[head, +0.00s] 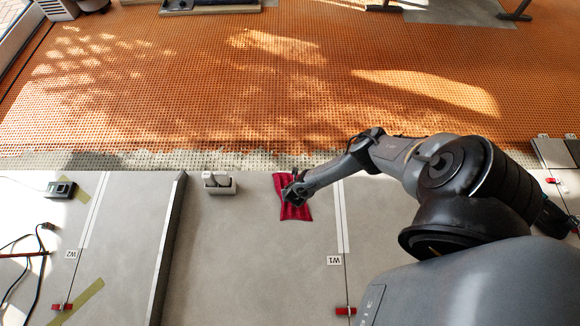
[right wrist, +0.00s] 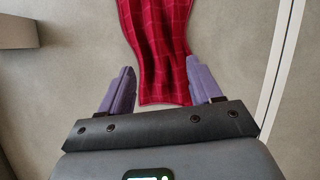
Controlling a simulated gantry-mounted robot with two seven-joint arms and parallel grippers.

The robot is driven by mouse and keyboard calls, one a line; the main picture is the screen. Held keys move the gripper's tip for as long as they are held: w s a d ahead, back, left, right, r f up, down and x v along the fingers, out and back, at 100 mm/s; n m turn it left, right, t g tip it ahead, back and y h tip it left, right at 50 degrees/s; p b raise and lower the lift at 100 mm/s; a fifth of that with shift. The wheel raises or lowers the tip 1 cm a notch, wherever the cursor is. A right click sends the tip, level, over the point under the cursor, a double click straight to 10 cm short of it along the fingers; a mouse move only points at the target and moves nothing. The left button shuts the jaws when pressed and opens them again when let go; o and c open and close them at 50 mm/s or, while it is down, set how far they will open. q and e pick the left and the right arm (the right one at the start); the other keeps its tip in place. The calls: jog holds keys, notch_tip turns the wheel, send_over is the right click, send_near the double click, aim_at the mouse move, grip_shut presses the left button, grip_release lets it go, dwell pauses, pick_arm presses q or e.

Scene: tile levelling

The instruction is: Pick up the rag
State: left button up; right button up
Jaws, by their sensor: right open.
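The rag (head: 297,210) is dark red with a checked weave and lies flat on a grey tile, left of the white joint strip. My right gripper (head: 291,192) is over the rag in the head view and hides part of it. In the right wrist view the rag (right wrist: 158,45) runs from the top edge down between the two purple fingers. My right gripper (right wrist: 160,92) is open, with one finger on each side of the rag's near end. I cannot tell its height above the rag. My left gripper is not in view.
A long grey raised bar (head: 168,250) lies farther left. Red levelling clips (head: 346,310) sit on the joints, near a W1 label (head: 334,260). An orange mat (head: 230,90) covers the floor beyond.

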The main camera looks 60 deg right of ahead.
jog(key=shift+b+x, duration=0.35)
jog(key=shift+x, duration=0.5)
jog(key=shift+f, duration=0.3)
jog(key=shift+s+f+b, duration=0.25)
jog(key=shift+b, duration=0.1)
jog(key=shift+w+d+f+b, duration=0.3)
jog(key=shift+w+f+b, duration=0.1)
jog(key=shift+f+b, duration=0.35)
jog(key=b+x, duration=0.3)
jog(key=shift+f+b, duration=0.3)
jog(key=shift+b, duration=0.05)
jog(key=shift+w+d+r, duration=0.1)
jog(key=shift+w, duration=0.05)
jog(key=shift+c, duration=0.2)
grip_shut()
